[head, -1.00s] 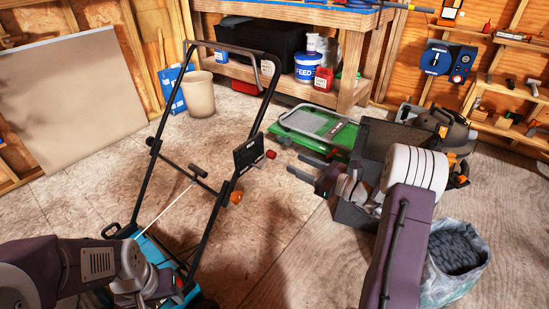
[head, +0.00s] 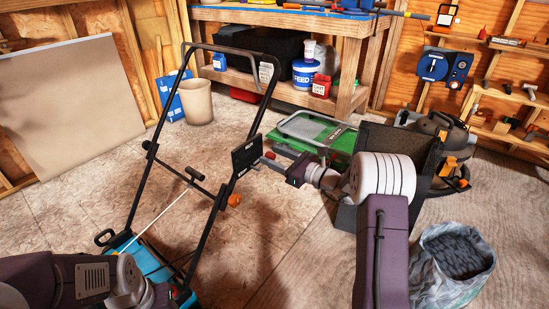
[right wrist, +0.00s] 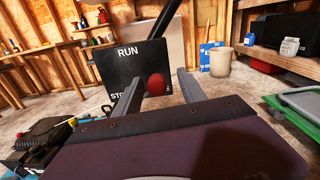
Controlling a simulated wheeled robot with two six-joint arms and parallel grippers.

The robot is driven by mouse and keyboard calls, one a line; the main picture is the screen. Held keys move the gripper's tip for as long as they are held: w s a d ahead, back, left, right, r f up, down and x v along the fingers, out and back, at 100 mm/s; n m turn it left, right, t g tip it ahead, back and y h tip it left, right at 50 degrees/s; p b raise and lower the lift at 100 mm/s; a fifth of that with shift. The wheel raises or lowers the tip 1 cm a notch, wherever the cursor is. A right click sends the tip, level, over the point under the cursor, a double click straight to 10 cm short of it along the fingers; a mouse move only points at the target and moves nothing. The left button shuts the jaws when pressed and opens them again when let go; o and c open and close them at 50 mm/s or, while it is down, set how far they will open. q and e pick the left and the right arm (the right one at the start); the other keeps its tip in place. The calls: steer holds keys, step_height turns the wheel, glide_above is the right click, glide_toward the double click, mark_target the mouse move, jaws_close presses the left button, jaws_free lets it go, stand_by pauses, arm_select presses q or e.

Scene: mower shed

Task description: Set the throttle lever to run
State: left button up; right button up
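The mower's black throttle panel (head: 246,156) is on the right bar of the handle. In the right wrist view the panel (right wrist: 128,60) reads RUN at the top and, partly hidden, STOP lower down. The throttle lever's red knob (head: 270,155) sticks out from it; in the right wrist view the knob (right wrist: 156,84) sits low, nearer STOP. My right gripper (head: 276,162) is open at the knob, with a finger on either side; contact cannot be told. My left gripper (head: 165,294) is low at the left by the mower deck, its fingers not clear.
The mower handle (head: 150,150) rises in front of me, with an orange knob (head: 234,199) below the panel. A dark crate (head: 400,150) stands behind my right arm, and a grey bag (head: 450,265) is at the lower right.

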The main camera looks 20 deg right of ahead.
steer(key=shift+w+d, duration=0.1)
steer(key=c, duration=0.5)
jaws_close()
steer(key=shift+f, duration=0.2)
